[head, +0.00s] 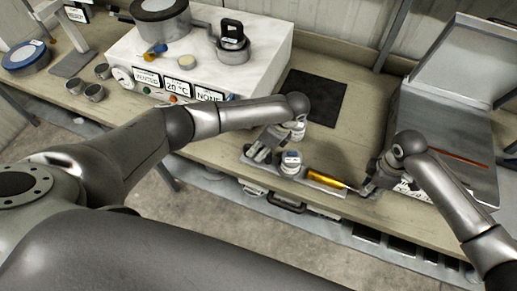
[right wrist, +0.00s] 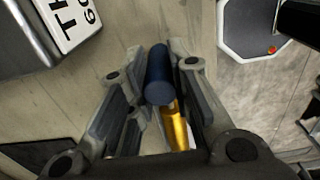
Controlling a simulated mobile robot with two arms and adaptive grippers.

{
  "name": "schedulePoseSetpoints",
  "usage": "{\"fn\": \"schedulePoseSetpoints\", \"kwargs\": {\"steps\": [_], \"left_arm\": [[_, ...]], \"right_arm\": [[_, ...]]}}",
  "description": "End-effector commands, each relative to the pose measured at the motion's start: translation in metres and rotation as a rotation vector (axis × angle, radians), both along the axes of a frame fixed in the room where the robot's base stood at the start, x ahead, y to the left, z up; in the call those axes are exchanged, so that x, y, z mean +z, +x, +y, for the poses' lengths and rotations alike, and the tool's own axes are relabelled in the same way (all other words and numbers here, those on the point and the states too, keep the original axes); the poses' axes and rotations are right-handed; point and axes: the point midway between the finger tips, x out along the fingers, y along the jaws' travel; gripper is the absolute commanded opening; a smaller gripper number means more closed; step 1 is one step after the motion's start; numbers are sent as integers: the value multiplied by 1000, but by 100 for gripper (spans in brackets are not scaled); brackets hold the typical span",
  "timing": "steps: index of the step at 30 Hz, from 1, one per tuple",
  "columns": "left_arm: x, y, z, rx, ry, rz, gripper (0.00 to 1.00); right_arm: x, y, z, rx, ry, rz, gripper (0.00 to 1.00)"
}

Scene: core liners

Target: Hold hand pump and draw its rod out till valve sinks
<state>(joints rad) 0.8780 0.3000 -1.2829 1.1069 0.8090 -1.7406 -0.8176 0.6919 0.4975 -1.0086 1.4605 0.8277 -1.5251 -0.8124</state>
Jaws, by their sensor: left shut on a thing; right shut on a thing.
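The hand pump (head: 327,178) has a gold-orange barrel lying along a narrow grey plate on the bench, with a thin rod at its right end. My left gripper (head: 260,154) is shut at the plate's left end, apparently on the pump's end; the gripped part is hidden. My right gripper (head: 368,188) is at the rod end. In the right wrist view its fingers (right wrist: 160,95) are shut around a dark blue handle (right wrist: 158,78), with the gold barrel (right wrist: 178,130) beyond. A small white-topped pot (head: 290,162) stands beside the barrel. I cannot make out the valve.
A white instrument box (head: 205,55) with label plates stands behind on the left. A dark mat (head: 312,97) lies on the bench (head: 350,125). A grey metal case (head: 450,135) with a raised lid is close to my right arm. The bench's front edge is near both grippers.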

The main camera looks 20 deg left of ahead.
Motion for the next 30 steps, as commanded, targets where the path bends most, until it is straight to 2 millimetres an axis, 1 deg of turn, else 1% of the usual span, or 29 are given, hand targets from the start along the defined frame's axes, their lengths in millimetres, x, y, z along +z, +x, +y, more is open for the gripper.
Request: {"fn": "schedulePoseSetpoints", "kwargs": {"steps": [1, 30], "left_arm": [[0, 0, 4, 4, 10, 1, 0], [0, 0, 5, 5, 11, 0, 0]], "right_arm": [[0, 0, -5, -4, -6, 1, 0], [0, 0, -34, -3, -7, 1, 0]]}}
